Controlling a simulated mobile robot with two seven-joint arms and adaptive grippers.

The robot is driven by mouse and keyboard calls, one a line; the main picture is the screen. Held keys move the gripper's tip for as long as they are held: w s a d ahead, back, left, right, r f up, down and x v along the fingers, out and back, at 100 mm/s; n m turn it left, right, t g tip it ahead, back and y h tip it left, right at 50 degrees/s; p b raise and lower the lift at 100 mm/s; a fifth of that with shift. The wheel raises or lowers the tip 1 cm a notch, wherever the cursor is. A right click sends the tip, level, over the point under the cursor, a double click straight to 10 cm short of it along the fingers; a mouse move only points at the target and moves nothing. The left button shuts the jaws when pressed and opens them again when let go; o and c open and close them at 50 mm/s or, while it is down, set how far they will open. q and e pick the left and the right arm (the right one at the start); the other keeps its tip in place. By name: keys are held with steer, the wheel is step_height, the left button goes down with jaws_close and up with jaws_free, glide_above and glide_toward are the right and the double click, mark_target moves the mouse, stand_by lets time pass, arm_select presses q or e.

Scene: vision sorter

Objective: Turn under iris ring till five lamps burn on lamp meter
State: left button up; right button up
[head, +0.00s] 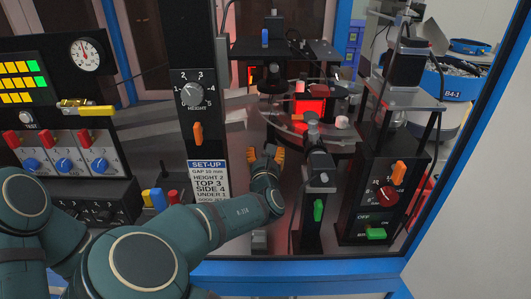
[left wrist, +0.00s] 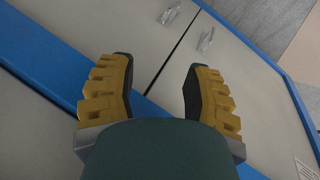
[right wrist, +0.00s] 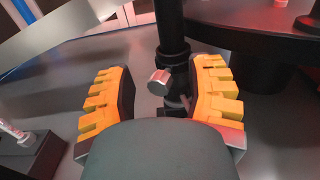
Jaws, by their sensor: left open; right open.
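My right gripper (head: 266,158) is inside the machine, low in front of the round table. In the right wrist view it is open (right wrist: 160,105), its orange fingers apart. Beyond and between them stands a black post (right wrist: 172,35) with a silver knob (right wrist: 158,82); neither finger visibly touches it. I cannot clearly make out the under iris ring. The lamp meter (head: 22,82) seems to be the left panel with three rows of yellow and green lamps, all rows partly lit. My left gripper (left wrist: 160,95) is open and empty above cabinet doors; I cannot make it out in the head view.
The set-up card (head: 209,180) hangs on the black column with the height dial (head: 191,94). A camera on a stand (head: 318,165) is just right of my right gripper. Blue frame bars (head: 290,267) edge the machine.

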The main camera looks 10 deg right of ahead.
jaws_close()
steer(key=shift+d+r+n+y, duration=0.1)
steer(key=shift+d+n+y, duration=0.1)
steer(key=shift+n+y, duration=0.35)
steer(key=shift+y, duration=0.55)
jaws_free()
steer(key=shift+s, duration=0.1)
